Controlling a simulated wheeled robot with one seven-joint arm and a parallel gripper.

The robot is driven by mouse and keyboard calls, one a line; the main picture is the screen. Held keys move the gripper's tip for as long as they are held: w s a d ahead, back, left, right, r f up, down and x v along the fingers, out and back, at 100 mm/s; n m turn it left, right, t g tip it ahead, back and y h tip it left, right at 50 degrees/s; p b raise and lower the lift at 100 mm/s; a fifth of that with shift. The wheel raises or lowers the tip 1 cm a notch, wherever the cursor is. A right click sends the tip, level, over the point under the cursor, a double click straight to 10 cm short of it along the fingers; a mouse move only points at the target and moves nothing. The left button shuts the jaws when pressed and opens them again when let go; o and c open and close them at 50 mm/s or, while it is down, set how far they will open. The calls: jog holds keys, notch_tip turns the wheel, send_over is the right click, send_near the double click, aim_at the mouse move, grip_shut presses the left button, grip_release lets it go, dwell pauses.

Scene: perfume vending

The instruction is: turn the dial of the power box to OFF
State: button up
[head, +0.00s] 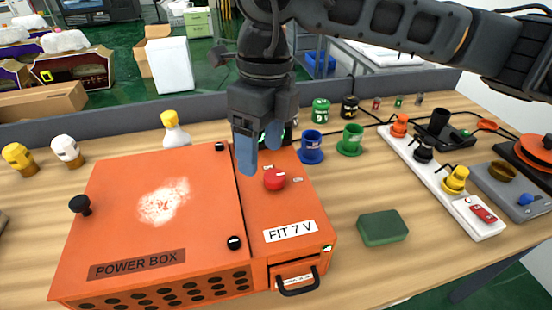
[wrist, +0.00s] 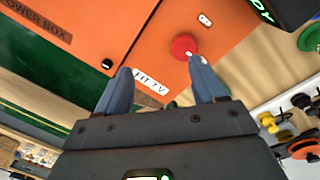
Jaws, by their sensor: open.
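The power box (head: 205,190) is a large orange box on the wooden table, with a "POWER BOX" label on its left part and a "FIT 7 V" label on its narrower right part. Its red round dial (head: 274,178) sits on top of the right part. My gripper (head: 258,160) hangs just behind and above the dial, its blue fingers open and pointing down. In the wrist view the dial (wrist: 184,46) shows beyond the fingertips, close to the right finger. My gripper (wrist: 160,78) holds nothing there. Small white labels lie beside the dial; their words are too small to read.
A green block (head: 382,228) lies right of the box. Blue (head: 311,147) and green (head: 351,140) cups stand behind it. A white power strip (head: 440,180) with plugs lies further right. Black knobs (head: 80,204) stick up from the box lid.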

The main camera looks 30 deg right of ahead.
aim_at(274, 176)
jog(key=d, duration=0.1)
jog(key=d+h, duration=0.1)
jog(key=d, duration=0.1)
jog(key=shift+w+r, duration=0.1)
jog(key=shift+w, duration=0.3)
jog(key=shift+f+p, duration=0.9)
jog(key=shift+f, duration=2.95)
jog(key=shift+a, duration=0.1)
jog(key=c, duration=1.1)
jog(key=shift+o, duration=0.2)
jog(key=shift+b, duration=0.3)
